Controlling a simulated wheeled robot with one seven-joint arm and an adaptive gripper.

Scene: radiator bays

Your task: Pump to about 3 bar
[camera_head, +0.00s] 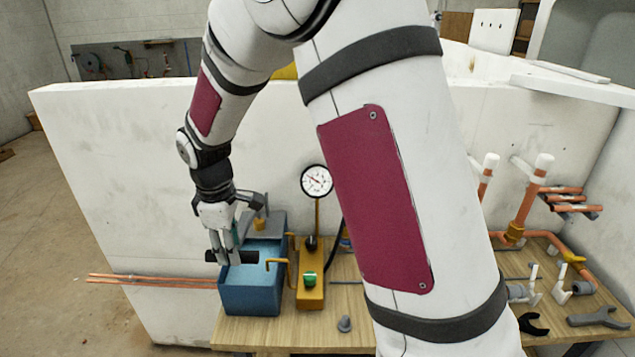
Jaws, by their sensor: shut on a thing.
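A test pump with a blue water tank (252,297) and a yellow body (311,298) stands on the wooden bench. A round white pressure gauge (316,181) rises on a yellow stem; its needle points to the upper left, but the numbers are too small to read. A green knob (309,279) sits on the front of the yellow body. My gripper (230,254) points down over the left part of the tank and is shut on the black pump handle (250,257). My fingers hide part of the handle, and its link to the pump cannot be made out.
Copper pipes (155,281) stick out left of the tank. A small grey fitting (345,323) lies on the bench (240,330). Copper pipework (520,222), fittings and a wrench (598,318) are at right. A white partition (120,180) stands behind. My arm hides the middle.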

